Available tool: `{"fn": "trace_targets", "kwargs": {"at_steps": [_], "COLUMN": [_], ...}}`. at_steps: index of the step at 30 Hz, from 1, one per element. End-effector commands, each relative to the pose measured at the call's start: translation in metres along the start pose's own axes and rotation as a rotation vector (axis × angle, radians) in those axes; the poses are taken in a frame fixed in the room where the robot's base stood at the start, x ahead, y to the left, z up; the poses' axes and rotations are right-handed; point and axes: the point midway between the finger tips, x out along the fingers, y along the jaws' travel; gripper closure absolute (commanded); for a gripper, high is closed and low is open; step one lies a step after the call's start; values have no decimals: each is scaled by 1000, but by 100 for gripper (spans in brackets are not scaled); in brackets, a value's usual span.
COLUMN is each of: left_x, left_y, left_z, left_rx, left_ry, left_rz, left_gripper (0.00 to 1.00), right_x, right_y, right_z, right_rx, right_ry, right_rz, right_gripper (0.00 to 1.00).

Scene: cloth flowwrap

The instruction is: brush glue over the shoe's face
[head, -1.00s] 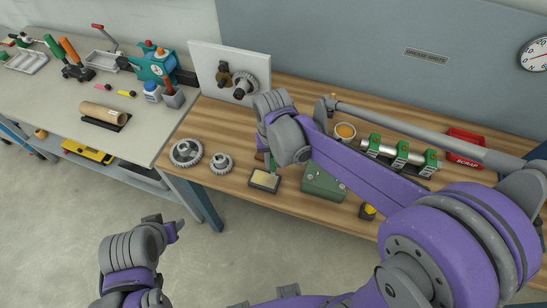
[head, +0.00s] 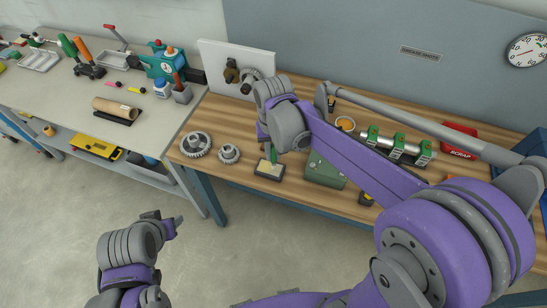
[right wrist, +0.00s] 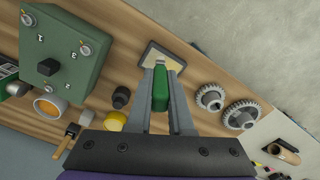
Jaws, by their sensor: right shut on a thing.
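The shoe (head: 262,174) is a small dark block with a pale cream face, lying flat near the front edge of the wooden bench. It also shows in the right wrist view (right wrist: 148,60), just beyond the fingertips. My right gripper (head: 274,150) is above the shoe, pointing down. Its fingers (right wrist: 160,75) are shut on the green handle of the brush (right wrist: 160,90). The brush (head: 273,155) stands about upright over the shoe's face; its bristles are hidden, so I cannot tell whether they touch. My left arm is low at left, its gripper (head: 168,222) only partly distinguishable.
An orange-filled pot (head: 345,124) stands behind my right arm. A green box (head: 325,172) sits right of the shoe, two gears (head: 197,144) left. A clamped roller (head: 395,147) and red scrap bin (head: 460,138) are further right. A grey bench (head: 60,100) stands left.

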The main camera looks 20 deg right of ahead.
Motion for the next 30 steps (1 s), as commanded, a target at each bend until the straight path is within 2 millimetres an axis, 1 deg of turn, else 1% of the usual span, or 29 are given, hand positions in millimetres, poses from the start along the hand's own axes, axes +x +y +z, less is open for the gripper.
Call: {"fn": "trace_targets", "kwargs": {"at_steps": [1, 3, 9, 30], "left_x": [-3, -5, -9, -9], "left_y": [0, 0, 0, 0], "left_z": [-6, -10, -17, -16], "left_rx": [0, 0, 0, 0], "left_ry": [6, 11, 20, 19], "left_rz": [0, 0, 0, 0], "left_gripper": [50, 50, 50, 50], "right_x": [-8, -14, -26, -25], "right_y": [0, 0, 1, 1], "right_z": [-4, -6, -11, -10], "right_rx": [0, 0, 0, 0], "right_ry": [3, 3, 2, 0], "right_rz": [0, 0, 0, 0], "right_gripper": [100, 100, 100, 100]}}
